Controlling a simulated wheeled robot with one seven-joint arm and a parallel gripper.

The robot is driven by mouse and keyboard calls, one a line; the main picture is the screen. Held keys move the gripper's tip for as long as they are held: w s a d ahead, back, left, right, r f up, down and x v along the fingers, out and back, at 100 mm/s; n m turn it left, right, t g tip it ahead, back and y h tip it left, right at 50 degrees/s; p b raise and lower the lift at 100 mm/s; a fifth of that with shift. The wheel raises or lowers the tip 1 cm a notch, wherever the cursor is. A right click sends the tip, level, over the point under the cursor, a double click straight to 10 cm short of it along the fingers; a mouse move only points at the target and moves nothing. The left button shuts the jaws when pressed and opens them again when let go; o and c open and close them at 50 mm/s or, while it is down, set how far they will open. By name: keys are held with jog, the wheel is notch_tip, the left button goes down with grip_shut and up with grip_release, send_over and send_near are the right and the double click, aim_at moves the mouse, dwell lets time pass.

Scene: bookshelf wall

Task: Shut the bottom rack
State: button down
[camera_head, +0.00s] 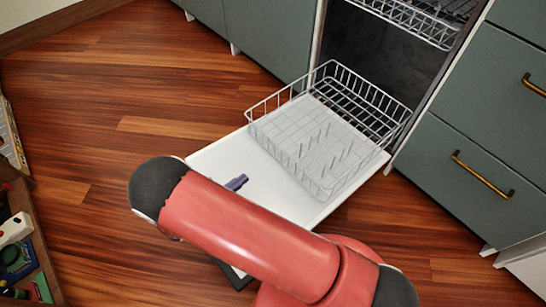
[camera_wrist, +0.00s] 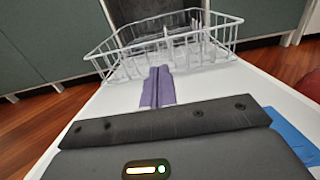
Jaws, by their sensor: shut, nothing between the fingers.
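The bottom rack (camera_head: 312,140) is an empty white wire basket with upright tines, pulled out of the dishwasher over the lowered white door (camera_head: 208,157). My gripper (camera_head: 237,182) is over the door, in front of the rack's near side, with a gap in the head view. In the wrist view its purple fingers (camera_wrist: 157,86) are together with nothing between them, and they point at the bottom rack (camera_wrist: 120,68). I cannot tell whether the tips touch the rack there. My red arm hides the door's front part in the head view.
The upper rack (camera_head: 408,20) sits above, at the top of the dark dishwasher opening (camera_head: 375,55). Green drawers (camera_head: 470,175) with brass handles stand to the right, green cabinets (camera_head: 265,35) to the left. The wooden floor (camera_head: 130,90) left is clear; a shelf with coloured items is at far left.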

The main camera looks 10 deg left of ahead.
aim_at(283, 150)
jog(key=x, duration=1.3)
jog(key=shift+w+d, duration=0.25)
jog(key=shift+w, duration=0.05)
